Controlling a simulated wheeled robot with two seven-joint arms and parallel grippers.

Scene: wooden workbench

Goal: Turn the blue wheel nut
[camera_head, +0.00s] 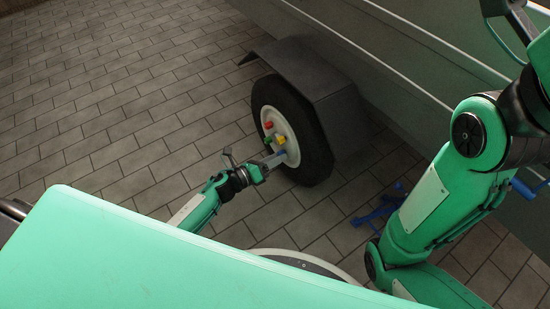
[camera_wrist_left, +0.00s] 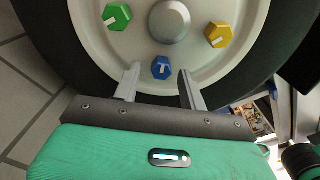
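The blue wheel nut (camera_wrist_left: 161,67) sits low on the pale wheel hub (camera_wrist_left: 172,22) in the left wrist view, with a white mark on its face. In the head view the blue nut (camera_head: 281,153) shows at the tip of my left gripper (camera_head: 272,160). In the left wrist view my left gripper (camera_wrist_left: 158,85) is open, with one finger on each side of the blue nut and a gap to each. A green nut (camera_wrist_left: 117,17) and a yellow nut (camera_wrist_left: 218,35) sit higher on the hub. My right gripper is not clearly seen.
The black tyre (camera_head: 312,140) stands under a dark fender (camera_head: 338,92) on a grey-green trailer (camera_head: 400,65). A red nut (camera_head: 268,125) shows on the hub. A blue stand (camera_head: 378,212) is on the paving near my right arm. The paving at left is clear.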

